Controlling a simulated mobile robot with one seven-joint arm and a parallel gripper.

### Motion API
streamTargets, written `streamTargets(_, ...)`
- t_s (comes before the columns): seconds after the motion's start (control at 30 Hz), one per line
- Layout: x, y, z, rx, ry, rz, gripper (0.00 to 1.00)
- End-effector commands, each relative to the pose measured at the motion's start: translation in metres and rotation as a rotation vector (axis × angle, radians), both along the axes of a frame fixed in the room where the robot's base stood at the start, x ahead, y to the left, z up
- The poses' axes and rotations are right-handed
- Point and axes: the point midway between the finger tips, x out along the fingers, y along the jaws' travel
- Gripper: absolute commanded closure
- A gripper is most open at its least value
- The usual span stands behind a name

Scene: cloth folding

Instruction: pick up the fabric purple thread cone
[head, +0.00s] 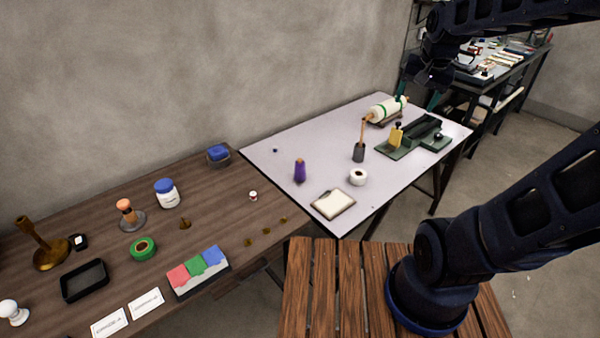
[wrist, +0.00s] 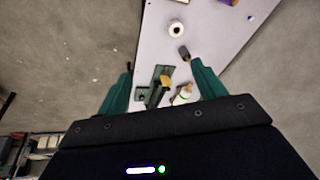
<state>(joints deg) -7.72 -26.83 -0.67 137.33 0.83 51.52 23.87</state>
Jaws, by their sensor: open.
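The purple thread cone (head: 300,172) stands upright on the light-topped table (head: 275,165), left of its middle in the head view. In the wrist view, a purple bit (wrist: 229,2) at the top edge looks like the cone, mostly cut off. My gripper (head: 417,101) is at the upper right of the head view, raised and well to the right of the cone. In the wrist view its teal fingers (wrist: 162,66) are spread wide with nothing between them, over the end of the table with the green tool.
A white roll (head: 358,177), a notepad (head: 333,204), a dark brush-like tool (head: 358,152), a green tool base (head: 410,140) and a large fabric roll (head: 388,110) share the table. The brown wooden table (head: 100,230) at left holds small items. Free surface surrounds the cone.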

Motion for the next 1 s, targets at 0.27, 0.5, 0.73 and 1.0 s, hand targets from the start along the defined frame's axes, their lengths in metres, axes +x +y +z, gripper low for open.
streamTargets(0.27,0.064,0.043,-0.021,0.069,0.078,-0.176,0.31)
streamTargets(0.5,0.114,0.087,-0.049,0.110,0.139,-0.335,0.31)
streamTargets(0.73,0.155,0.135,-0.088,0.134,0.196,-0.494,0.31)
streamTargets(1.0,0.194,0.196,-0.146,0.144,0.251,-0.682,0.31)
